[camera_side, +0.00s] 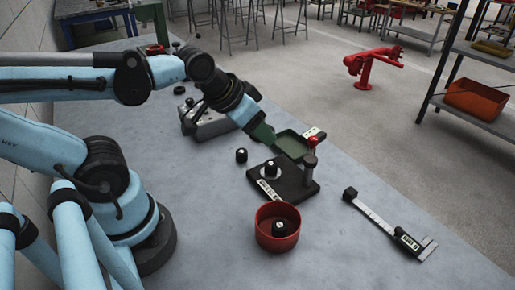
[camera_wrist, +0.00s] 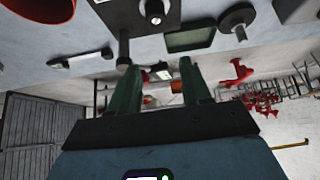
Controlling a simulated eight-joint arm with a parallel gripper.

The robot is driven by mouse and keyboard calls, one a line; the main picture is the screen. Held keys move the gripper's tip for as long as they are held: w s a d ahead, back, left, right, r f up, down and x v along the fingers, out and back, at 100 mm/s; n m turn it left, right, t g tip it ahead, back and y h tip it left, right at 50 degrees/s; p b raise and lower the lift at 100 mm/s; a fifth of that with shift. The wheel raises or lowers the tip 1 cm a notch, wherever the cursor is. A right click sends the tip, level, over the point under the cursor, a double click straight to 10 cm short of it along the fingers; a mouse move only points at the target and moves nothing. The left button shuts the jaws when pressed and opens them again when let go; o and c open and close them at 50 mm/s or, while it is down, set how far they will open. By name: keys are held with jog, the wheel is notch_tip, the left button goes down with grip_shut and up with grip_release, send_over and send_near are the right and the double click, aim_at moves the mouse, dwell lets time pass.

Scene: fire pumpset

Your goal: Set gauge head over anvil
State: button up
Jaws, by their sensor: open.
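The gauge stand has a black base (camera_side: 293,190) with a round pale anvil near its middle and a dark block (camera_side: 272,171) on the anvil. A grey post (camera_side: 309,172) rises from the base's right side. The gauge head (camera_side: 313,141), with a red part and white label, shows near the post top, to the right of the anvil rather than over it. My gripper (camera_side: 274,136) has green fingers and is open, just left of the head. In the wrist view the fingers (camera_wrist: 158,72) are spread, with the white-labelled head (camera_wrist: 161,74) seen between them; contact cannot be told.
A green tray (camera_side: 291,145) lies behind the base. A red bowl (camera_side: 264,239) holding a dark block stands in front.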

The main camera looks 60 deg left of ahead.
jog(key=w+d+r+m+g, duration=0.1)
jog(key=w+d+r+g, duration=0.15)
jog(key=w+r, duration=0.35)
jog(key=m+g, duration=0.2)
jog(key=g, duration=0.3)
send_near(313, 138)
jog(key=shift+t, duration=0.25)
notch_tip(313, 138, down, 8)
jog(key=shift+s+f, duration=0.15)
jog(key=shift+f, duration=0.1)
jog(key=shift+c, duration=0.5)
grip_shut()
jog(key=shift+n, duration=0.3)
